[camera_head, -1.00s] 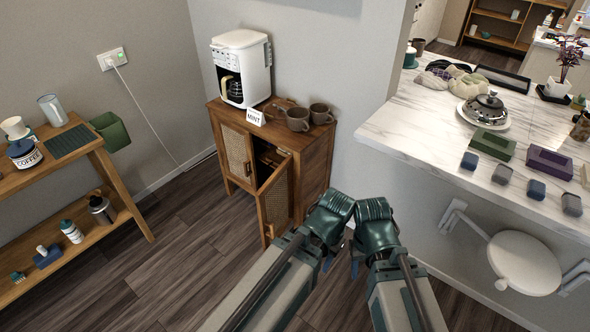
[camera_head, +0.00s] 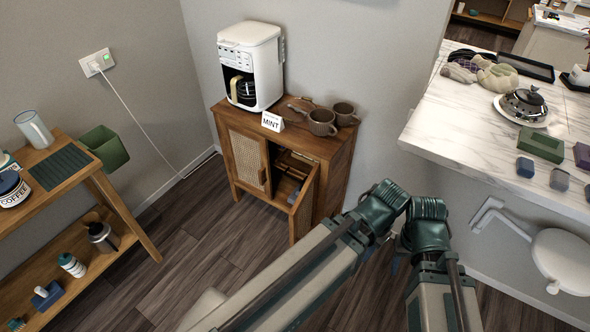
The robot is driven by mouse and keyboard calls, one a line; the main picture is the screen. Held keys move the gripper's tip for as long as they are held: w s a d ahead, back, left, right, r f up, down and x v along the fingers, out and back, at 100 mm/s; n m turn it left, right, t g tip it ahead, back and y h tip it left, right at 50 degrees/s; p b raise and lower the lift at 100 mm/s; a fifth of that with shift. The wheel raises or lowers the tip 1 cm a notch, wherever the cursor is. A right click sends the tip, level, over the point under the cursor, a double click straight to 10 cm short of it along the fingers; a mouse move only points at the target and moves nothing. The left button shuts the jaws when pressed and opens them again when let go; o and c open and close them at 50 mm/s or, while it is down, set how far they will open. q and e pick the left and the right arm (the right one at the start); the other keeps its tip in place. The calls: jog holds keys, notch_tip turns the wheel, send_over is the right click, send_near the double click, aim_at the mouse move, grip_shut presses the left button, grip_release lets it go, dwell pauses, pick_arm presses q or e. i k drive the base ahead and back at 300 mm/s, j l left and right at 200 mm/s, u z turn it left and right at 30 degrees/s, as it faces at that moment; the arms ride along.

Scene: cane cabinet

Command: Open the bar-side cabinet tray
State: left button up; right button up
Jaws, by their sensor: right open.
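The wooden cane cabinet (camera_head: 330,185) stands against the wall. Its left cane door (camera_head: 246,160) is shut. Its right door (camera_head: 303,207) stands open, seen nearly edge-on. Inside the opening, a wooden tray-like piece (camera_head: 295,160) shows near the top, with dim items below it. My right gripper (camera_head: 394,266) shows only as a small dark blue part beneath the green arm joints, to the right of the cabinet; it is open, and its fingertips are mostly hidden. My left arm crosses from the lower middle toward the cabinet's right side; its gripper is hidden behind the arm.
A white coffee maker (camera_head: 250,65), a MINT sign (camera_head: 272,121) and brown mugs (camera_head: 322,122) stand on the cabinet top. A marble counter (camera_head: 455,130) is at right, with a folded white seat (camera_head: 563,262) below. A wooden shelf (camera_head: 75,185) is at left. Floor before the cabinet is clear.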

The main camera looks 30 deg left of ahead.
aim_at(301, 165)
jog(key=i+j, duration=0.1)
jog(key=j, duration=0.75)
jog(key=j+z, duration=0.1)
jog(key=j, duration=0.75)
jog(key=i, duration=0.05)
